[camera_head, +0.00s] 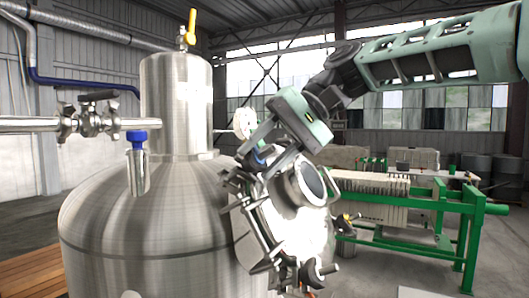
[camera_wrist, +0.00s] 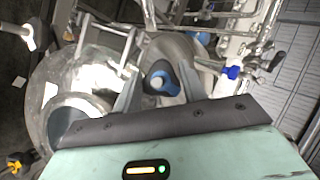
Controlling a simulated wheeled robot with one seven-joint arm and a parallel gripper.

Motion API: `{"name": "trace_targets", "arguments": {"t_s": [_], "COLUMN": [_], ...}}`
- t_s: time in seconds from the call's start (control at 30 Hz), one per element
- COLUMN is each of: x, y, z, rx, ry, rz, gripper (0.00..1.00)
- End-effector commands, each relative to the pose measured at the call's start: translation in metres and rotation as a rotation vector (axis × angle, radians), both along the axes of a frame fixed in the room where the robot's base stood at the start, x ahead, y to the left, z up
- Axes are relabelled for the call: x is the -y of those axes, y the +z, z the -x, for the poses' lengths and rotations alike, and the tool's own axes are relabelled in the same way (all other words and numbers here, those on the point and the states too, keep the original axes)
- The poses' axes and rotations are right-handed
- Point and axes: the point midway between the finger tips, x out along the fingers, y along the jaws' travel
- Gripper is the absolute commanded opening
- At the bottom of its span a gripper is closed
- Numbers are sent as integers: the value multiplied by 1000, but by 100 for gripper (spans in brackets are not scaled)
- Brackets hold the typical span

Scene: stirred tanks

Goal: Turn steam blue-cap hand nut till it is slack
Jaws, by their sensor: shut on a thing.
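A blue-capped hand nut (camera_wrist: 161,78) with a pale round centre sits between the fingers of my gripper (camera_wrist: 160,88) in the wrist view. My gripper is shut on it, one finger on each side. In the head view my gripper (camera_head: 257,160) reaches down to the tank's right shoulder, and only a small bit of blue (camera_head: 261,155) shows there. The nut's stem and thread are hidden. The steel tank (camera_head: 140,230) fills the left half of the head view.
A round port (camera_head: 310,184) and clamps (camera_head: 255,250) stand close below my gripper. A steel pipe with a valve (camera_head: 90,122) and a blue-topped fitting (camera_head: 137,137) are at left. A yellow-handled valve (camera_head: 191,28) tops the tank. A green-framed press (camera_head: 400,205) stands behind right.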

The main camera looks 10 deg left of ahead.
Motion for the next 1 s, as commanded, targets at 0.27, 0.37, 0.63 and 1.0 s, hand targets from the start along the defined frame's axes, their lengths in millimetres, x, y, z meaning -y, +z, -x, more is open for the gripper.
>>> {"name": "trace_targets", "arguments": {"t_s": [0.27,0.37,0.63,1.0], "x": [0,0,1,40], "y": [-2,-2,0,38], "z": [1,1,0,-15], "rx": [-4,-4,-2,2], "ry": [2,2,1,-3], "rz": [4,3,1,-2], "gripper": [45,64,64,64]}}
